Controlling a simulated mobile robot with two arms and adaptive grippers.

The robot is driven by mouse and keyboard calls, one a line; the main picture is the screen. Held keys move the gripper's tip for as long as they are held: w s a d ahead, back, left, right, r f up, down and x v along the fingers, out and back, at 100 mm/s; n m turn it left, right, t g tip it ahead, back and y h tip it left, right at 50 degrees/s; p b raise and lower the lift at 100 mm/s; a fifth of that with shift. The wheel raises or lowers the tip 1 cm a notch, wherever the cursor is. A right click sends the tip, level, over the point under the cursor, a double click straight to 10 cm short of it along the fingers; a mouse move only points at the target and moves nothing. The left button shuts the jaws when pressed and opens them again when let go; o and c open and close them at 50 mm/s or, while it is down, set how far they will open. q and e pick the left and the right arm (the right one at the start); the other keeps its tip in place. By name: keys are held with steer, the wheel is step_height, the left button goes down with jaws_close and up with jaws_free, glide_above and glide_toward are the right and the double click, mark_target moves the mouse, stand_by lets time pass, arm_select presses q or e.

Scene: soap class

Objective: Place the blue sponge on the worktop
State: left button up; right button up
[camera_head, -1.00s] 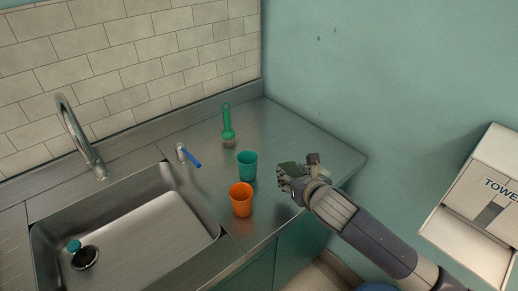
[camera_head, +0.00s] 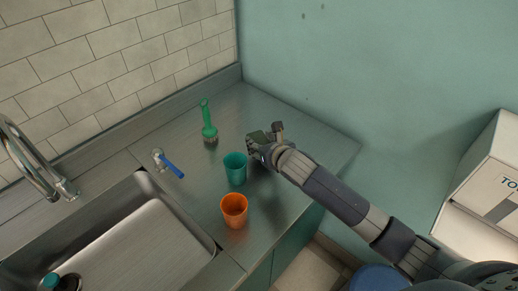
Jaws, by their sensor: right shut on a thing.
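My right gripper (camera_head: 264,143) is over the right part of the steel worktop (camera_head: 290,123), behind and to the right of the teal cup. It is shut on a flat, dark green thing (camera_head: 256,138), mostly hidden by the fingers. This may be the green side of the sponge; no blue face shows. I cannot tell whether it touches the worktop. My left gripper is not in view.
A teal cup (camera_head: 235,168) stands close to my right gripper, with an orange cup (camera_head: 234,210) in front. The sink (camera_head: 150,235) is at left. The back right corner is clear.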

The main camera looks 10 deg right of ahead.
step_height(320, 180, down, 2)
steer(key=shift+w+a+f, duration=0.1)
steer(key=shift+w+f, duration=0.05)
steer(key=shift+f, duration=1)
steer(key=shift+w+f, duration=0.1)
steer(key=o, duration=0.4)
steer(key=shift+o, duration=1.3)
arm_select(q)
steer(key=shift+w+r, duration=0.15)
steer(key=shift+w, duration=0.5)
